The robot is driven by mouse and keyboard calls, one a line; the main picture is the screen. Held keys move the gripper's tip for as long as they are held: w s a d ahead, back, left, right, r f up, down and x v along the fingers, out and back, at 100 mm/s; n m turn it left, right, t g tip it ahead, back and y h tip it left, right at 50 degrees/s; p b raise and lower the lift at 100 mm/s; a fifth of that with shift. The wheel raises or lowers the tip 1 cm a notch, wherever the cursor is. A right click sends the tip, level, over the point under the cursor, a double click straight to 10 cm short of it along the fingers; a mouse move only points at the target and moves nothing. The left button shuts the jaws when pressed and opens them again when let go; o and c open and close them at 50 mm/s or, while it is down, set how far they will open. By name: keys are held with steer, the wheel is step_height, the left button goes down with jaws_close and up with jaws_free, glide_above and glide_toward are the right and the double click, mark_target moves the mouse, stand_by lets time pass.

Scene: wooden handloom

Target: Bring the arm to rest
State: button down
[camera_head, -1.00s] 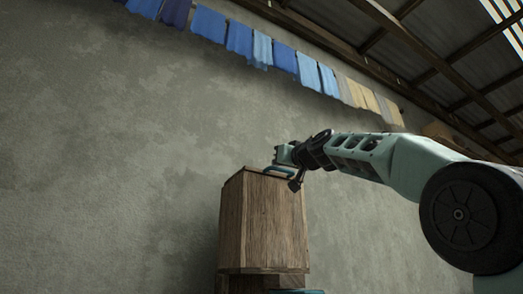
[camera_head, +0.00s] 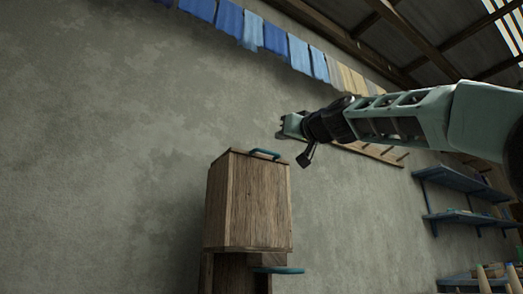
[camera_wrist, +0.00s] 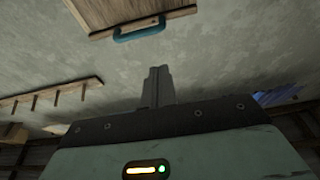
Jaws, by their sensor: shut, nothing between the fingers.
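My arm reaches in from the right in the head view, and my gripper (camera_head: 283,126) is up in the air above and a little right of a wooden box (camera_head: 248,202). The box has a teal handle (camera_head: 264,154) on its top edge, and my gripper is apart from it. In the wrist view my gripper's fingers (camera_wrist: 158,72) are together with nothing between them. The box (camera_wrist: 125,12) and its teal handle (camera_wrist: 139,30) show at the top of that view.
A second teal handle (camera_head: 278,270) sits below the box. A wooden peg rack (camera_head: 375,150) and blue shelves (camera_head: 460,200) are on the wall at right. Coloured cloths (camera_head: 275,38) hang high on the wall. The wall at left is bare.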

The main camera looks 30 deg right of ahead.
steer(key=shift+s, duration=0.1)
